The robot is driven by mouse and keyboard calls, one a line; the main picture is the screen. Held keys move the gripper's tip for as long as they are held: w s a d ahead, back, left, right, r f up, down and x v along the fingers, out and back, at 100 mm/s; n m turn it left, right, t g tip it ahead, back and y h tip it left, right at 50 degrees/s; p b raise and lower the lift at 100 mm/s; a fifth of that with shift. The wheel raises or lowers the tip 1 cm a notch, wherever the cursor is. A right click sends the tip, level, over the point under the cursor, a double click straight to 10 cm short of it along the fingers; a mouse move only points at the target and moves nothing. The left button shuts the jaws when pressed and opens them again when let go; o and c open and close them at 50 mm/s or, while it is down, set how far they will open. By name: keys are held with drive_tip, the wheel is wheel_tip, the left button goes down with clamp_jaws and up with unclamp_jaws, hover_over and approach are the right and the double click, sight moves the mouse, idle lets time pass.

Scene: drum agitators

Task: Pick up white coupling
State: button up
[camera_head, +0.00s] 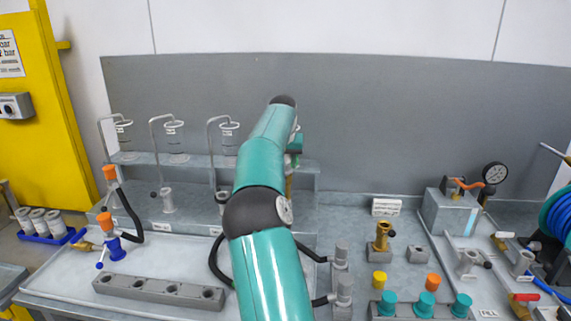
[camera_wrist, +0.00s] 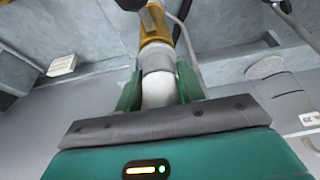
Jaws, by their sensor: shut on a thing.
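The white coupling (camera_wrist: 158,90) is a short pale cylinder in the middle of the wrist view. My gripper (camera_wrist: 160,78) has its two green fingers on either side of it and is shut on it. A brass-coloured part (camera_wrist: 152,24) lines up with the far end of the coupling; I cannot tell whether the two are joined. In the head view my gripper (camera_head: 295,146) is mostly hidden behind my teal arm, in front of the grey back panel. The coupling cannot be made out there.
A stepped grey shelf with glass vessels on bent rods (camera_head: 174,140) stands behind on the left. A drilled grey block (camera_head: 158,292) lies front left. On the right are a brass fitting (camera_head: 382,237), teal caps (camera_head: 425,304) and a gauge (camera_head: 495,173). Black hoses run near my arm.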

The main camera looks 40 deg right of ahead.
drive_tip(key=shift+r, duration=0.55)
drive_tip(key=s+a+r, duration=0.2)
drive_tip(key=a+r, duration=0.3)
drive_tip(key=a, duration=0.1)
drive_tip(key=s+a+r, duration=0.3)
drive_tip(key=a+r, duration=0.3)
drive_tip(key=a, duration=0.1)
drive_tip(key=shift+s+r, duration=0.15)
drive_tip(key=shift+s, duration=0.2)
drive_tip(key=shift+d+r, duration=0.1)
drive_tip(key=w+a, duration=0.5)
drive_tip(key=a, duration=0.7)
drive_tip(key=w+a, duration=0.5)
drive_tip(key=a, duration=0.8)
drive_tip(key=w+a, duration=0.5)
drive_tip(key=a, duration=0.7)
wheel_tip(320, 180, down, 29)
drive_tip(key=shift+f, duration=0.75)
